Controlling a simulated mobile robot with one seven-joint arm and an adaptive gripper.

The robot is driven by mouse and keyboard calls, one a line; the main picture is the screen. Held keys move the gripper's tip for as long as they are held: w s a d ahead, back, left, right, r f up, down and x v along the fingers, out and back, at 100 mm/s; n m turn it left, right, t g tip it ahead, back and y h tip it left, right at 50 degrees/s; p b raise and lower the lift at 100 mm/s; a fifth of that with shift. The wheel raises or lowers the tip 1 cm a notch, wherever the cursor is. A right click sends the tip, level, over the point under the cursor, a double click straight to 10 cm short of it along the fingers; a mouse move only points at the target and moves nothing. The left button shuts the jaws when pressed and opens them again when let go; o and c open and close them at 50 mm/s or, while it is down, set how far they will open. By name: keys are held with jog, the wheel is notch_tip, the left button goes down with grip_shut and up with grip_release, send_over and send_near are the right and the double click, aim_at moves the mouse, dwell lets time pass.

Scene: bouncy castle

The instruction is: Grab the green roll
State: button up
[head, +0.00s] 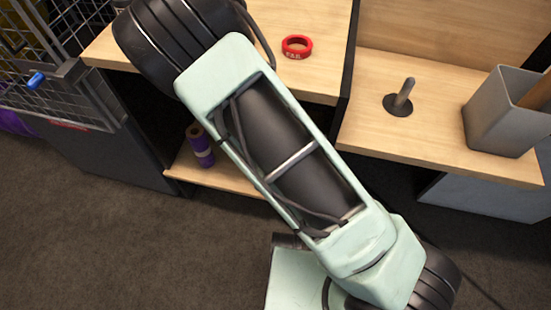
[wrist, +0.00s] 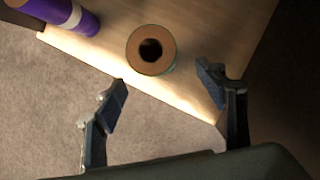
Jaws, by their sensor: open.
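In the wrist view a roll (wrist: 151,50) stands on end on a low wooden shelf, its brown cardboard end with a dark hole toward the camera. A thin strip of green shows at its lower right edge. My gripper (wrist: 165,88) is open and empty. Its two fingers reach toward the shelf's front edge, one on each side of the roll's line, with the roll just beyond the tips. In the head view my arm covers the area, so the green roll and my gripper are hidden there.
A purple roll (head: 200,146) with a pale band stands on the lower shelf (head: 215,172), left of the green roll; it also shows in the wrist view (wrist: 68,14). Above are a red tape ring (head: 297,46), a dark spindle (head: 399,98) and a grey bin (head: 503,110). A wire cage stands left.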

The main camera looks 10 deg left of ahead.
jog(key=b+x, duration=0.3)
jog(key=x, duration=0.8)
jog(key=shift+a+b, duration=0.2)
jog(key=shift+b, duration=0.15)
jog(key=shift+s, duration=0.1)
jog(key=c, duration=1.7)
jog(key=shift+r, duration=0.2)
jog(key=shift+c, duration=0.2)
